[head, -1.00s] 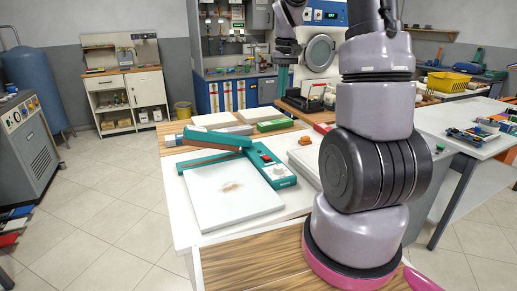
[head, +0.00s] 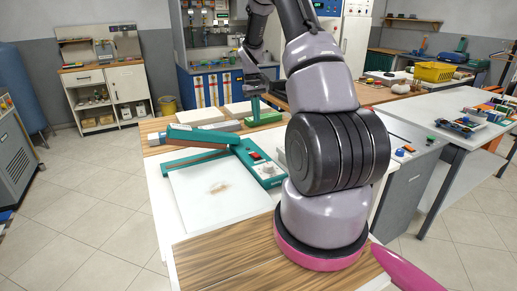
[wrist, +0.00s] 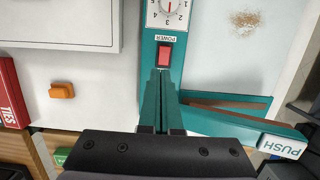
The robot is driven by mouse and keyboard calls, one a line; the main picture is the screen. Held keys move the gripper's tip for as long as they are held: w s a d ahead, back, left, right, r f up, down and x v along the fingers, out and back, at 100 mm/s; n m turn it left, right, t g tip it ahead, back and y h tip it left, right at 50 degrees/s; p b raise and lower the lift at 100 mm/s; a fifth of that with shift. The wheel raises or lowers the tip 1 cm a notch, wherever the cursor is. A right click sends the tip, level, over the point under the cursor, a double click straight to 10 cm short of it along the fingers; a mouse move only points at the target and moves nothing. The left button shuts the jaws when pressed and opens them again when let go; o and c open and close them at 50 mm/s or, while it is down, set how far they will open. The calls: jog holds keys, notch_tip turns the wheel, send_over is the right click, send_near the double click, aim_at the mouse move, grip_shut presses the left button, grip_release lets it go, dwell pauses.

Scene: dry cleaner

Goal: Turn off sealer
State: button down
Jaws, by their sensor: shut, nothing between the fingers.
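The sealer (head: 211,144) is a teal unit beside a white plate (head: 228,205), with its long arm raised at a slant. Its red power switch (head: 255,156) and white dial (head: 267,170) face up. In the wrist view, the red switch (wrist: 163,54) lies under the word POWER, below the dial (wrist: 167,12). My gripper (head: 254,115) is above the back of the table, its teal fingers pointing down. In the wrist view, the shut, empty fingers (wrist: 160,72) appear just short of the switch. Contact and the switch's on or off position cannot be told.
The raised sealer arm (wrist: 240,128), marked PUSH, is right of my fingers in the wrist view. An orange block (wrist: 62,90) and a red box marked TIES (wrist: 12,93) lie to the left. White slabs (head: 198,115) stand behind the sealer.

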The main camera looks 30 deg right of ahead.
aim_at(255, 155)
jog(key=shift+f, duration=0.1)
jog(key=s+f, duration=0.1)
jog(key=f, duration=0.8)
jog(key=s+f, duration=0.1)
jog(key=f, duration=0.3)
jog(key=shift+s+f, duration=0.25)
jog(key=shift+s, duration=0.1)
jog(key=shift+s+f, duration=0.2)
jog(key=shift+f, duration=0.15)
jog(key=shift+w, duration=0.15)
jog(key=shift+w+r, duration=0.3)
jog(key=shift+w, duration=0.3)
jog(key=shift+r, duration=0.1)
